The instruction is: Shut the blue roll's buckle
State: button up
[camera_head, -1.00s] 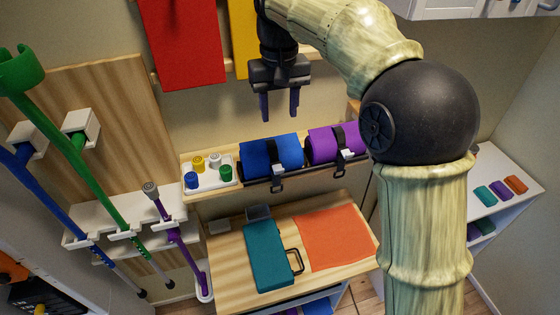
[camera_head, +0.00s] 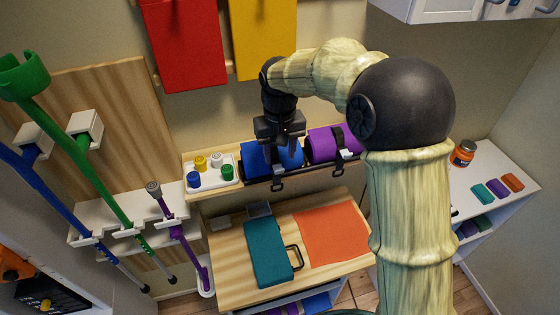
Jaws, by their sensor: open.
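The blue roll (camera_head: 255,158) lies on the wooden shelf, left of the purple roll. Its dark strap and buckle (camera_head: 277,182) show at the shelf's front edge; whether the buckle is open or shut is too small to tell. My gripper (camera_head: 283,150) is open, pointing down, right at the blue roll in the picture. Its fingers overlap the middle of the roll and hide part of the strap. I cannot tell whether they touch it.
The purple roll (camera_head: 323,145) with its own strap is close on the right. A white tray (camera_head: 211,184) with coloured pegs stands on the left. Below, a table (camera_head: 225,275) holds a teal case (camera_head: 267,255) and an orange cloth (camera_head: 333,235). Red and yellow panels (camera_head: 263,35) hang above.

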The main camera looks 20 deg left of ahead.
aim_at(280, 169)
notch_tip(280, 169, down, 5)
jog(key=shift+r+p, duration=0.1)
jog(key=shift+p, duration=0.5)
jog(key=shift+c, duration=0.4)
jog(key=c, duration=0.9)
